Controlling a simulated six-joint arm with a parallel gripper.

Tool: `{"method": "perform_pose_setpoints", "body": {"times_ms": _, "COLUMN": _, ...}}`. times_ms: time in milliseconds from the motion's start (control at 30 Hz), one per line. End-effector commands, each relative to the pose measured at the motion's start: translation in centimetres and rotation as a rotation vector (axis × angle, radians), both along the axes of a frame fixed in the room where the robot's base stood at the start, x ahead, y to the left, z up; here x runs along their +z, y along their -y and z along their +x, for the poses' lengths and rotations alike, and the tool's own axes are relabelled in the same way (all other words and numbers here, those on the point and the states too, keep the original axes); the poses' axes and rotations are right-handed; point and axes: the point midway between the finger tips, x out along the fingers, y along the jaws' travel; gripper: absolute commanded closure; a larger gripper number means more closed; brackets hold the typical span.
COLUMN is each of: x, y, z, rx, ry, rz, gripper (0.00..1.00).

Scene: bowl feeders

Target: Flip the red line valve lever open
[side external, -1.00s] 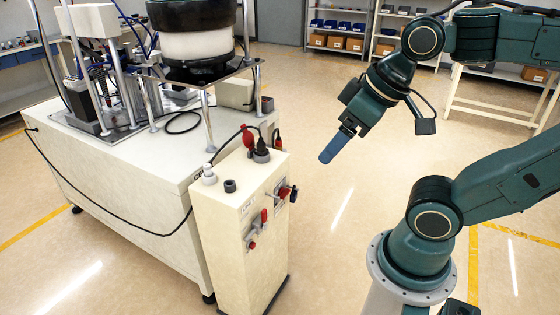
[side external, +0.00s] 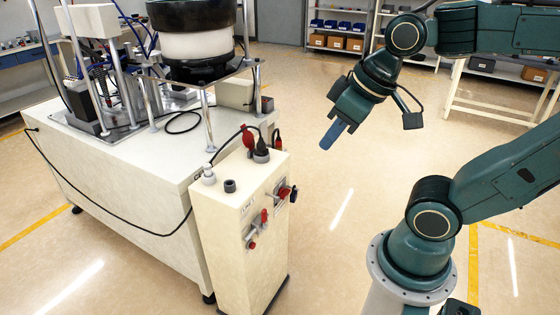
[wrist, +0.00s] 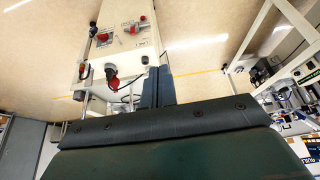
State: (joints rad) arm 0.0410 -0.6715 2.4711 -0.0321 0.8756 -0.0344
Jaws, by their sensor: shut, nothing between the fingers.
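A cream control cabinet (side external: 232,240) carries two small valve-like fittings with red parts. One red lever (side external: 264,216) is on the nearer, lower fitting, and another red handle (side external: 285,192) is higher and to the right. I cannot tell which one is the red line valve, as the labels are too small to read. In the wrist view red handles show on the cabinet face (wrist: 103,37) and (wrist: 142,19). My gripper (side external: 332,134) is shut and empty, in the air right of the cabinet and above it, apart from both handles. Its blue fingers show in the wrist view (wrist: 157,88).
A red plug-like part (side external: 248,138), a black connector (side external: 261,150) and two small knobs (side external: 230,185) stand on the cabinet top. A cable runs to the bowl feeder bench (side external: 120,180) behind.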

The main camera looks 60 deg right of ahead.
Motion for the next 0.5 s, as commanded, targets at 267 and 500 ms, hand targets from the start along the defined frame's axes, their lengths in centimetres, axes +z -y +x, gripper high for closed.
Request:
{"method": "perform_pose_setpoints", "body": {"times_ms": 267, "x": -0.6, "y": 0.8, "z": 3.4, "rx": 0.036, "ry": -0.051, "rz": -0.005, "gripper": 1.0}}
{"method": "perform_pose_setpoints", "body": {"times_ms": 500, "x": -1.8, "y": 1.9, "z": 6.5, "rx": 0.07, "ry": -0.091, "rz": 0.004, "gripper": 1.0}}
